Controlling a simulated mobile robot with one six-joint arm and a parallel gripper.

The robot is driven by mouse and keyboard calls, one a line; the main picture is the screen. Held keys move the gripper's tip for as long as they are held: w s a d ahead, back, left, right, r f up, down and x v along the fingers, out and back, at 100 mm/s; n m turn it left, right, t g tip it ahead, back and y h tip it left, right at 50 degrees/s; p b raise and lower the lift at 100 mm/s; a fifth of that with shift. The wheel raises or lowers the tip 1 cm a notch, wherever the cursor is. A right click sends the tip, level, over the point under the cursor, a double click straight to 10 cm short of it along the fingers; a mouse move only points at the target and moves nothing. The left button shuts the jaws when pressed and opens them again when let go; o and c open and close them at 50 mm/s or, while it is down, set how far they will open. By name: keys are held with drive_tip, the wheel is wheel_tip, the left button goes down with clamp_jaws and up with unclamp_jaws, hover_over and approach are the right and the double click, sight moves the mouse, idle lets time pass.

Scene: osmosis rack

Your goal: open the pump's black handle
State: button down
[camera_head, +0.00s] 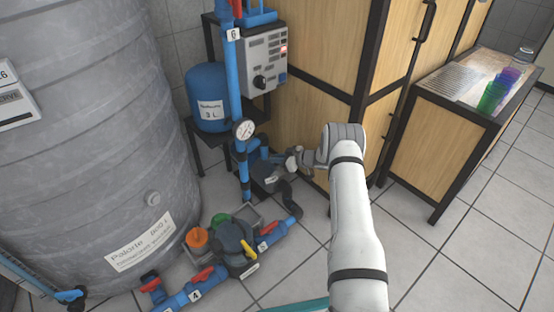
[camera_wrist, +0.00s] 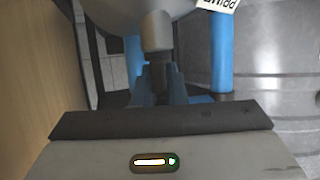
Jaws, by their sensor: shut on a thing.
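The pump (camera_head: 268,178) is a dark unit low on the floor beside the blue vertical pipe, in the middle of the head view. My gripper (camera_head: 292,161) is at its upper right side, reaching in from the right. In the wrist view my gripper's fingers (camera_wrist: 161,88) are closed around a dark grey upright part (camera_wrist: 156,32), which looks like the pump's handle. The fingers and my wrist hide much of it, and its angle is hard to tell.
A blue pipe (camera_head: 239,90) with a gauge (camera_head: 243,129) rises just left of the gripper. A wooden cabinet (camera_head: 318,45) stands close behind. A large grey tank (camera_head: 85,130) fills the left. Valves with red handles (camera_head: 203,274) lie in front. Tiled floor is open at right.

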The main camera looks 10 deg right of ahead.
drive_tip(key=c, duration=1.5)
unclamp_jaws()
drive_tip(key=shift+o, duration=0.2)
wheel_tip(320, 180, up, 10)
drive_tip(key=p, duration=0.5)
